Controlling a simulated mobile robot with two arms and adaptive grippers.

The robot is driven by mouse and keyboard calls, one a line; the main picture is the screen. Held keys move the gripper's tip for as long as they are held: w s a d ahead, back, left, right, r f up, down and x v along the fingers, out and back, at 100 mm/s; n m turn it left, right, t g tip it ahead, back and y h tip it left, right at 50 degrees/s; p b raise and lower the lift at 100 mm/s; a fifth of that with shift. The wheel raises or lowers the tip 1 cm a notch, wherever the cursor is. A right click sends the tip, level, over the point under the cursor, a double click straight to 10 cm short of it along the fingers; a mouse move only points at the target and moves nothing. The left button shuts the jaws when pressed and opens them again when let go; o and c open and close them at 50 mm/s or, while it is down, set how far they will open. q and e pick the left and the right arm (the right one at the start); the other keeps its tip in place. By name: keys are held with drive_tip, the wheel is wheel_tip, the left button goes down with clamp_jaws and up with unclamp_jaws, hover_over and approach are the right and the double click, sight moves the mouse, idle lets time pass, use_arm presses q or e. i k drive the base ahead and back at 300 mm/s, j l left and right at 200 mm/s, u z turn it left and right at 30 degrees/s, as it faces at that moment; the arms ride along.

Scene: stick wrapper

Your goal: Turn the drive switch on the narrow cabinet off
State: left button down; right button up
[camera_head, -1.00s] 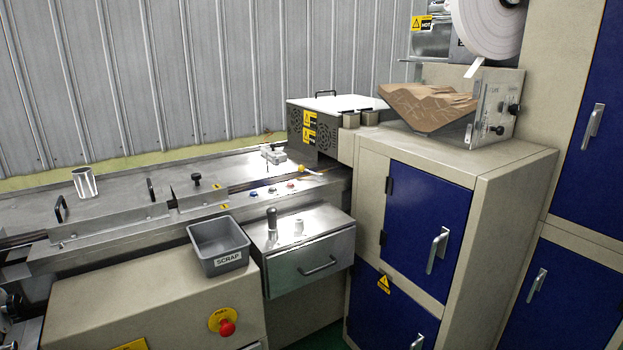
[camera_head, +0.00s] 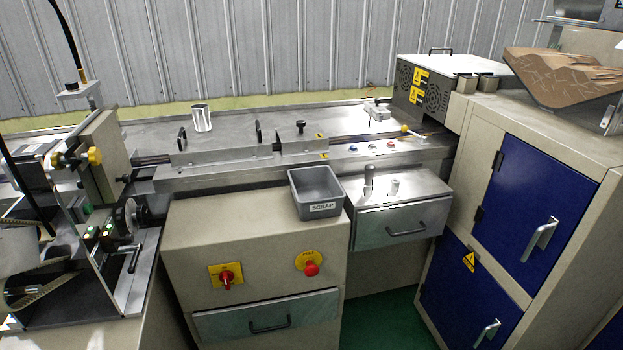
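A beige cabinet (camera_head: 190,235) stands at the centre front with a drawer (camera_head: 268,314) low on its face. On its front is a red rotary switch (camera_head: 226,279) on a yellow plate. To its right, a red mushroom button (camera_head: 311,268) sits on a round yellow plate. I cannot read a drive label, and the switch's exact position is too small to tell. Neither of my grippers shows in the head view.
A grey scrap bin (camera_head: 317,193) sits on the cabinet's top right corner. A steel drawer unit (camera_head: 402,222) and a blue-doored cabinet (camera_head: 535,200) stand to the right. A machine with yellow knobs (camera_head: 78,158) is at the left. Green floor (camera_head: 385,310) shows between the cabinets.

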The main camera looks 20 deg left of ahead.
sight(227, 276)
drive_tip(key=u, duration=1.2)
